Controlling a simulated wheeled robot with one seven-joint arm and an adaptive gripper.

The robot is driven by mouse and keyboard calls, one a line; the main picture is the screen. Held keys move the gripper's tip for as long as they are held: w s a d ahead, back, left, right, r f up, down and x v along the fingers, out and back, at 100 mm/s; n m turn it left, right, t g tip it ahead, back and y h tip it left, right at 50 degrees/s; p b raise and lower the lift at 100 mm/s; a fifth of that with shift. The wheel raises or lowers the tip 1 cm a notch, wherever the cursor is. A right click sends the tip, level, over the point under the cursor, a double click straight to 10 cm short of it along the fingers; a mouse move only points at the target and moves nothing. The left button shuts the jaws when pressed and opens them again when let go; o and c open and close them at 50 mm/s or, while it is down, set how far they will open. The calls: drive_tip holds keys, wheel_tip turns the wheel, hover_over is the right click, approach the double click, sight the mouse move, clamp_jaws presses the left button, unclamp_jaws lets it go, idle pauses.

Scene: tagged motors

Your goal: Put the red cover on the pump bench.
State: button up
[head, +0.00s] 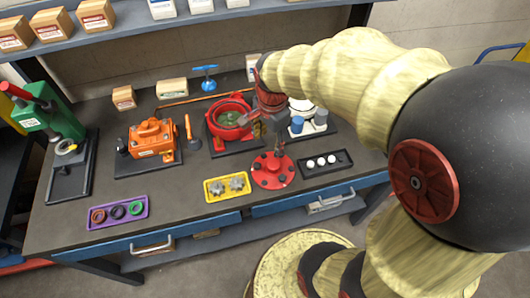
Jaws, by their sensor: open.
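The red cover (271,172) is a round red flanged disc with dark holes and a short upright stem. It lies flat near the front edge of the bench (170,208), between a yellow tray and a black tray. My gripper (270,127) points down above and slightly behind the cover, near the top of its stem. It is open, with nothing seen held in it. Whether a finger touches the stem cannot be told. A red round pump housing (212,122), open at the top with a greenish inside, stands behind on a dark base, partly hidden by my gripper.
The yellow tray (208,195) holds metal gears; the black tray (346,166) holds white balls. A purple tray (92,225) holds coloured rings. An orange motor (153,138) and green press (50,115) stand left. Blue-and-white cylinders (297,124) stand behind my arm.

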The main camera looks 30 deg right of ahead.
drive_tip(key=s+a+r+n+t, duration=0.4)
drive_tip(key=s+a+r+n, duration=0.5)
drive_tip(key=n, duration=0.7)
wheel_tip(320, 180, up, 4)
drive_tip(key=shift+s+f+n, duration=0.25)
drive_tip(key=shift+s+n, duration=0.15)
drive_tip(key=shift+s, duration=0.7)
wheel_tip(320, 180, down, 4)
drive_tip(key=b, duration=0.3)
drive_tip(key=shift+r+b, duration=0.2)
drive_tip(key=shift+b, duration=0.1)
